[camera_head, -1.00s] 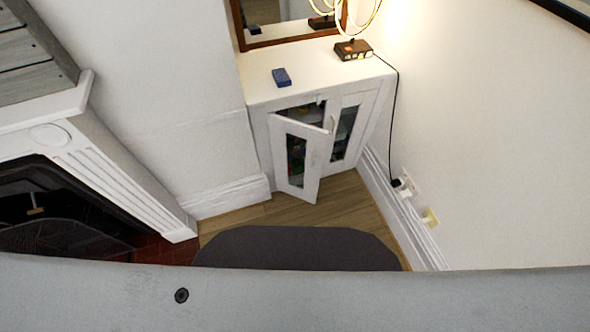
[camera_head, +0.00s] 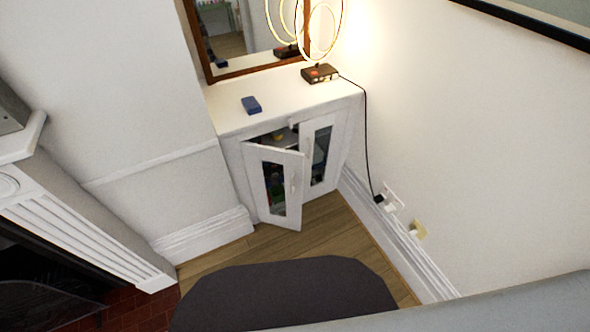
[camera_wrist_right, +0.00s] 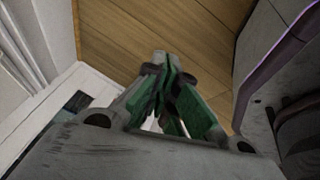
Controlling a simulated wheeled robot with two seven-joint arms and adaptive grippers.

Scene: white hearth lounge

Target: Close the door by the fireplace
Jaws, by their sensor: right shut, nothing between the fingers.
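The left door (camera_head: 278,219) of the low white cabinet (camera_head: 232,122) stands ajar in the head view, swung out toward me. It has a white frame, a glass pane and a small handle at its right edge. Dim items show inside. My right gripper (camera_wrist_right: 165,75) is shut and empty in the right wrist view, over wood floor. A white panel with a dark pane (camera_wrist_right: 75,100) lies left of it, perhaps part of the cabinet; contact cannot be told. Neither gripper shows in the head view.
A white fireplace surround (camera_head: 90,235) stands at left. A blue box (camera_head: 251,105), a ring lamp (camera_head: 320,73) and a framed mirror (camera_head: 240,40) are on the cabinet. The lamp's cord runs to a wall socket (camera_head: 393,200). Wood floor (camera_head: 325,225) before the cabinet is clear.

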